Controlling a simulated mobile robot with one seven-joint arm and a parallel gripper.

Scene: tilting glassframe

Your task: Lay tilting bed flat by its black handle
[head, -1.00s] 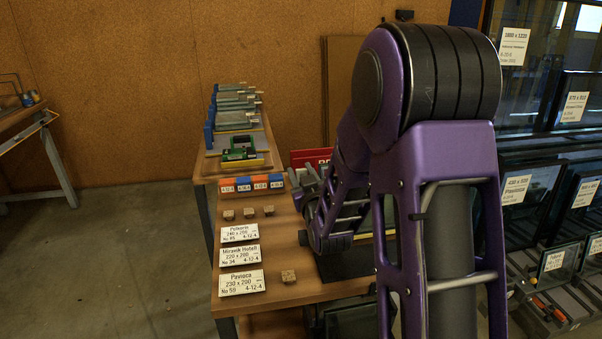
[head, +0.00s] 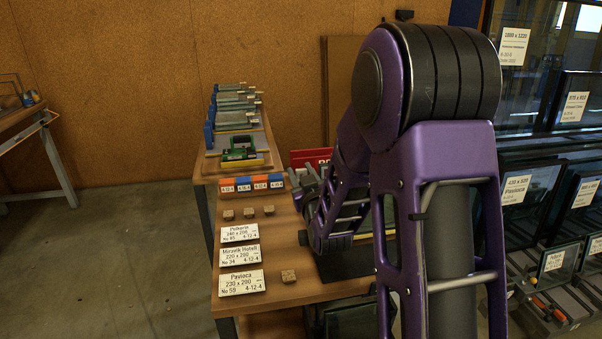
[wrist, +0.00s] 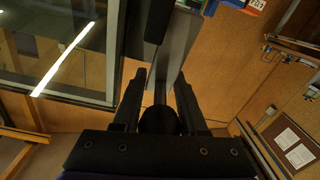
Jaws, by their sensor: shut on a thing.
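My gripper (wrist: 160,88) shows in the wrist view with its two dark fingers on either side of a black, rounded piece (wrist: 159,121), which looks like the handle. The gripper is shut on it. A grey flat bar (wrist: 178,45) runs upward past the fingertips, with a black part (wrist: 158,18) beside it; these look like parts of the tilting bed. The bed's full shape and tilt cannot be made out. In the head view my purple arm hides the handle and most of that area.
A glass pane (wrist: 52,48) is close on the left in the wrist view. In the head view, the wooden table (head: 280,235) bears white labels (head: 241,282), small wooden blocks (head: 269,210) and orange and blue blocks (head: 260,182). Glass racks (head: 525,185) stand on the right; floor is clear left.

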